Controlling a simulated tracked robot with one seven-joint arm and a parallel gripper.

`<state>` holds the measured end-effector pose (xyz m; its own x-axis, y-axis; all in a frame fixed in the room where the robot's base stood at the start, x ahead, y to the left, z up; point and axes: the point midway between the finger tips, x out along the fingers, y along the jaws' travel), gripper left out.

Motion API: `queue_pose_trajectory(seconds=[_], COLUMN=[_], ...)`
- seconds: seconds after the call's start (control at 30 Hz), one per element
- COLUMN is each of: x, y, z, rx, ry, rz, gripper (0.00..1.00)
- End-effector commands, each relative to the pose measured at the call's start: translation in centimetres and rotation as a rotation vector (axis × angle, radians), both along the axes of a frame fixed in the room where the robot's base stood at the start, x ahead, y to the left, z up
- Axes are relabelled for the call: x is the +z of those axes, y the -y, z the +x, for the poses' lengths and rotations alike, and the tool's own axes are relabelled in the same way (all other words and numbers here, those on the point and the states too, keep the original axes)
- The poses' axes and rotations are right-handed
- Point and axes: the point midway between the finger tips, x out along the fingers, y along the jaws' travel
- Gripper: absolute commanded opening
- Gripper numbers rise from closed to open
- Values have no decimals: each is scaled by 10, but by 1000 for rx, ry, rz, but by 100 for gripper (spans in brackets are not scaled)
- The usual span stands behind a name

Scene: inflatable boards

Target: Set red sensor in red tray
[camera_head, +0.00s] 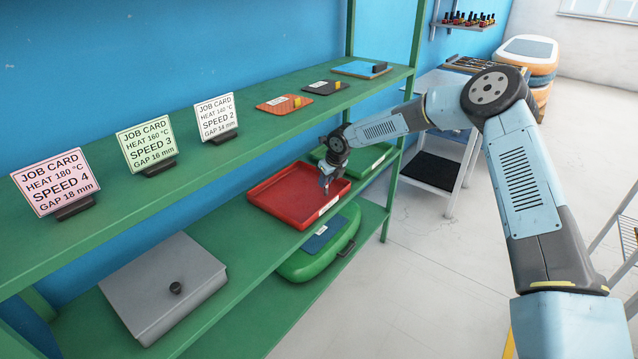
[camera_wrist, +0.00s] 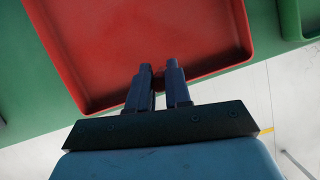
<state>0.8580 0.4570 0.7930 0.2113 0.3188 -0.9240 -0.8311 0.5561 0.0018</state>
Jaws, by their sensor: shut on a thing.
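The red tray (camera_head: 285,195) lies on the middle shelf level of the green rack, and its flat floor also fills much of the wrist view (camera_wrist: 115,45). My gripper (camera_head: 325,182) points down over the right part of the tray, near its front edge. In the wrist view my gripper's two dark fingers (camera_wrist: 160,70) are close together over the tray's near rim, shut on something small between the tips.
A green tray (camera_head: 375,160) stands just right of the red one, partly behind my arm. Several job cards and small boards stand on the shelf above.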

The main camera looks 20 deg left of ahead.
Motion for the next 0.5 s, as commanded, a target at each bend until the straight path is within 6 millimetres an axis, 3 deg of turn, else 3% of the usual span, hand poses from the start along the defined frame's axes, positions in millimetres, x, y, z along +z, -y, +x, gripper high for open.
queue_pose_trajectory(seconds=[0.2,0.5], x=[0,-6], y=[-34,-45], z=[22,28], rx=[0,1], ry=[0,0], rz=[1,0], gripper=[0,0])
